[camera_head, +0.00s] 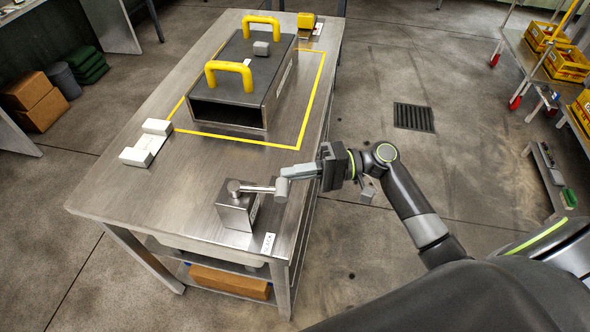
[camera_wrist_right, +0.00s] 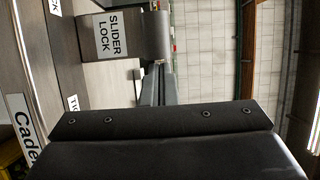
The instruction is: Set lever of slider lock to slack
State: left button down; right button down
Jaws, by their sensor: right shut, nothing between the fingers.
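The slider lock is a metal block (camera_head: 237,210) at the near right corner of the steel table. Its lever (camera_head: 258,189) lies across the top and points right, ending in a short upright cylinder (camera_head: 282,191) near the table's right edge. A "SLACK" label (camera_head: 268,243) lies on the table in front of the block. The wrist view shows the "SLIDER LOCK" plate (camera_wrist_right: 115,36) and a partly hidden label starting "TI" (camera_wrist_right: 72,103). My right gripper (camera_head: 285,172) is shut and empty, its tips at the lever's end; I cannot tell whether they touch. My left gripper is out of view.
A dark box with yellow handles (camera_head: 232,80) stands inside a yellow outline farther along the table. White blocks (camera_head: 137,157) lie at the left edge. A cart with yellow crates (camera_head: 565,65) stands far right. Floor right of the table is mostly clear.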

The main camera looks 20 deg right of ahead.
jog(key=shift+s, duration=0.1)
jog(key=s+m+t, duration=0.1)
jog(key=s+m+t+h+p, duration=0.1)
jog(key=t, duration=0.1)
jog(key=shift+a, duration=0.2)
dwell(0.3)
